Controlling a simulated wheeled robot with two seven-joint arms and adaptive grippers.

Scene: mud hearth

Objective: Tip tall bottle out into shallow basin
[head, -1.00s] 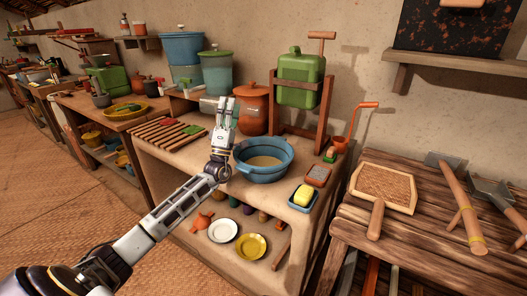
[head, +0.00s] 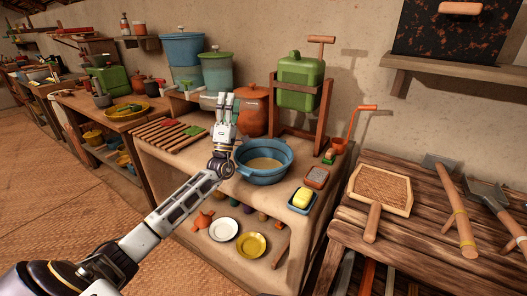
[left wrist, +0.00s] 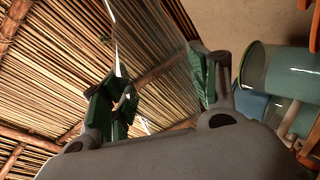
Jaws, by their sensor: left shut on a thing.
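The shallow basin (head: 285,160) is blue with side handles and a tan inside floor; it stands on the clay counter in the head view. My left gripper (head: 229,100) is raised behind and left of the basin, shut on the tall bottle (head: 208,101). The bottle is clear and greyish, lying about sideways behind the fingers in the head view; its mouth is hard to make out. In the left wrist view the clear bottle (left wrist: 155,40) shows between the green-padded fingers (left wrist: 165,90). No stream is visible. My right gripper is not in view.
An orange lidded pot (head: 254,115) and a green container in a wooden stand (head: 302,80) are close behind the basin. A slatted rack (head: 165,135) is left.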

